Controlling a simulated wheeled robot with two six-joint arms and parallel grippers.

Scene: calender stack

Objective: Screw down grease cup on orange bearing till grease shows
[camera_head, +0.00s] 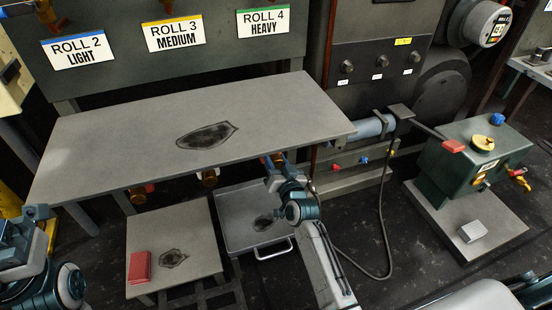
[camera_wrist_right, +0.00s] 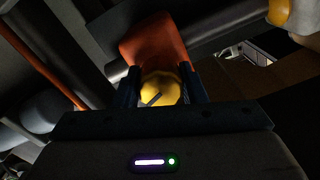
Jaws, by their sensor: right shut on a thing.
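The orange bearing (camera_wrist_right: 152,40) shows in the right wrist view just beyond my fingers. The yellow grease cup (camera_wrist_right: 160,90), with a dark pointer-like mark on its face, sits in front of it. My right gripper (camera_wrist_right: 160,76) is shut on the grease cup, one dark finger on each side. In the head view my right gripper (camera_head: 272,164) is at the front edge of the grey table, and it hides most of the cup and bearing there. I see no grease. Part of my left arm and gripper (camera_head: 36,214) shows at the left edge; its jaws are unclear.
The grey table (camera_head: 100,140) with a dark patch lies above the gripper. Below are a low stand with a red block (camera_head: 140,266) and a metal tray (camera_head: 235,235). A green machine (camera_head: 460,165) stands at right.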

